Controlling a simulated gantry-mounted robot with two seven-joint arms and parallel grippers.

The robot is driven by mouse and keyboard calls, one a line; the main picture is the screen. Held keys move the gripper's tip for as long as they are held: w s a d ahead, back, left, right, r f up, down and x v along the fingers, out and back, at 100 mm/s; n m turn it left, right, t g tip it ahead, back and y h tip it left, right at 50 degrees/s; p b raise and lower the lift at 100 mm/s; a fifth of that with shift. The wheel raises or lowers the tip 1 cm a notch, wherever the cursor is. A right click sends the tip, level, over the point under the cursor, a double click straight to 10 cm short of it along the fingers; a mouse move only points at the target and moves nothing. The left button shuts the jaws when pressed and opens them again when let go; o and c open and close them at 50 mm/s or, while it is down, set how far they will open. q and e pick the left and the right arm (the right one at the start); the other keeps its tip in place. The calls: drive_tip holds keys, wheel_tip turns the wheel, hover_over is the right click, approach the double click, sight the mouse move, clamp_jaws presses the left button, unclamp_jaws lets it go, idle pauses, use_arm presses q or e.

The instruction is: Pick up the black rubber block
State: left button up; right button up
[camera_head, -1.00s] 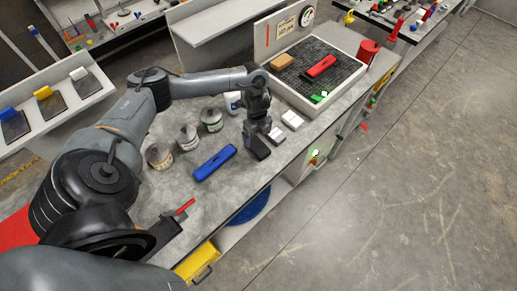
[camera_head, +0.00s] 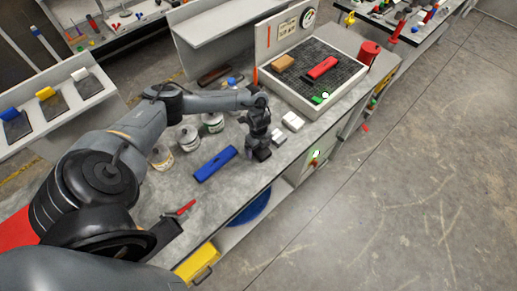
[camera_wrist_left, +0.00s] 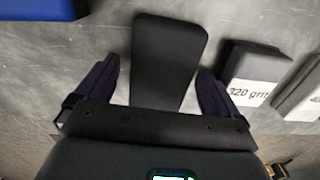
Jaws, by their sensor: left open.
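The black rubber block (camera_wrist_left: 170,50) lies on the grey bench top in the left wrist view. My left gripper (camera_head: 261,154) points down over the bench near its front edge in the head view. In the left wrist view its two fingers stand apart, one on each side of the block, with a gap on both sides. The near end of the block is hidden by the gripper body. In the head view the block is mostly hidden by the gripper. My right gripper is not in view.
A blue block (camera_head: 215,163) lies left of my left gripper, with several cans (camera_head: 188,137) behind it. White-labelled sanding blocks (camera_head: 292,121) lie close on the right; one reads 320 grit (camera_wrist_left: 252,72). A tray (camera_head: 352,97) holds a red block (camera_head: 322,68).

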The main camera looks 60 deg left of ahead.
sight(260, 148)
use_arm(q)
drive_tip(key=c, duration=1.2)
drive_tip(key=shift+r, duration=0.1)
drive_tip(key=shift+r, duration=0.5)
drive_tip(key=r, duration=0.1)
drive_tip(key=d+r, duration=0.1)
drive_tip(key=r, duration=0.1)
drive_tip(key=shift+w+r, duration=0.1)
drive_tip(key=shift+r, duration=0.15)
drive_tip(key=shift+d+r+p, duration=0.35)
drive_tip(key=shift+d+r, duration=0.7)
drive_tip(key=shift+d, duration=0.75)
drive_tip(key=shift+d+r+p, duration=0.3)
drive_tip(key=shift+d+r, duration=0.8)
drive_tip(key=shift+d, duration=0.65)
drive_tip(key=shift+d+r+p, duration=0.35)
drive_tip(key=shift+d+r, duration=0.7)
drive_tip(key=shift+d, duration=0.75)
